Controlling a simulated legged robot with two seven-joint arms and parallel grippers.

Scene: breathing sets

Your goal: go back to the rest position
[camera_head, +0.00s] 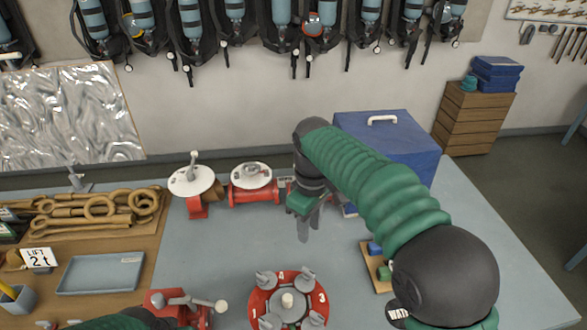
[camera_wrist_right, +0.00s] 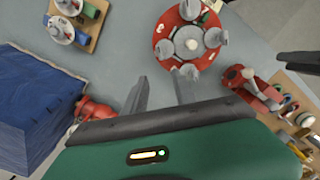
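My right gripper (camera_head: 308,233) hangs over the table, pointing down, behind the round red fixture (camera_head: 285,303) with its several grey knobs. In the right wrist view its two grey fingers (camera_wrist_right: 160,84) stand apart with nothing between them. The fixture also shows in the wrist view (camera_wrist_right: 188,40), beyond the fingertips. My left arm shows only as a green and dark part (camera_head: 130,319) at the bottom left edge of the head view. Dark bars (camera_wrist_right: 300,62) at the right edge of the wrist view may be my left gripper; its finger opening is unclear.
The blue case (camera_head: 400,145) stands close to my right arm. Red valves with white discs (camera_head: 250,180) stand at the back. A small wooden board (camera_head: 375,268) lies right of the fixture. Left are the tool board (camera_head: 95,222) and grey tray (camera_head: 100,273). The table between is clear.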

